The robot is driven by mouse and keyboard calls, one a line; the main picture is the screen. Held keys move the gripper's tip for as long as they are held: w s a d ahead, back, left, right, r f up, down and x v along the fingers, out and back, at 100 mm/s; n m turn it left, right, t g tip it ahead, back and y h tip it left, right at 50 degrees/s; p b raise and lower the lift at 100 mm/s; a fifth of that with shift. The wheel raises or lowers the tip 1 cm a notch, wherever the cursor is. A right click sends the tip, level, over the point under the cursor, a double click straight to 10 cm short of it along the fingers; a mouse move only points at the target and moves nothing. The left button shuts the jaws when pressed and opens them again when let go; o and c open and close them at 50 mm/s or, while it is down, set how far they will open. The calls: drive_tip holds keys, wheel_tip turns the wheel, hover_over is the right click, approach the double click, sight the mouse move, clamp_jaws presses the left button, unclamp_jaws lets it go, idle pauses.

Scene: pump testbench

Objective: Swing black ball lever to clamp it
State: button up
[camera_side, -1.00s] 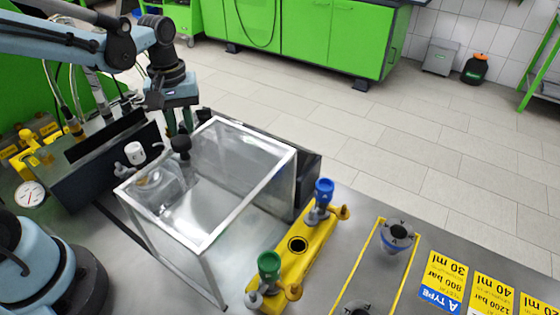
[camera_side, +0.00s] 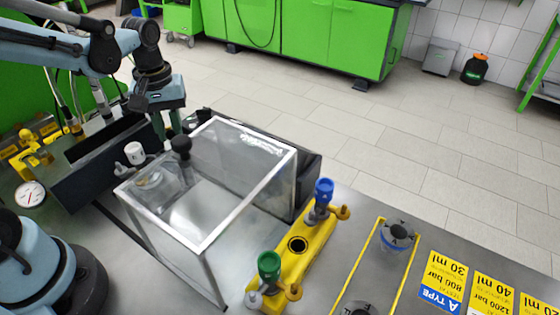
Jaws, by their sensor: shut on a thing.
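The black ball lever (camera_side: 181,144) stands at the far left corner of the clear box (camera_side: 245,190), its ball up on a dark stem. My gripper (camera_side: 167,130) points down just behind and left of the ball, with its greenish fingers close together. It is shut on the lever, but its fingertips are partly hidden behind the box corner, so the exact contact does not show. A white knob (camera_side: 134,153) on a grey fitting stands to the left of the ball. Inside the box, near this corner, a round fitting (camera_side: 150,180) shows through the clear walls.
A dark trough (camera_side: 105,150) and a pressure gauge (camera_side: 30,195) lie to the left. A yellow block (camera_side: 296,262) with a blue knob (camera_side: 324,191) and a green knob (camera_side: 269,265) stands right of the box. The metal bench (camera_side: 345,218) has free room between block and yellow outline.

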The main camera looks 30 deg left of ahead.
drive_tip(key=shift+s, duration=0.15)
drive_tip(key=shift+s+a, duration=0.15)
drive_tip(key=shift+s, duration=0.45)
drive_tip(key=o, duration=1.3)
drive_tip(key=shift+o, duration=0.2)
wheel_tip(320, 180, up, 6)
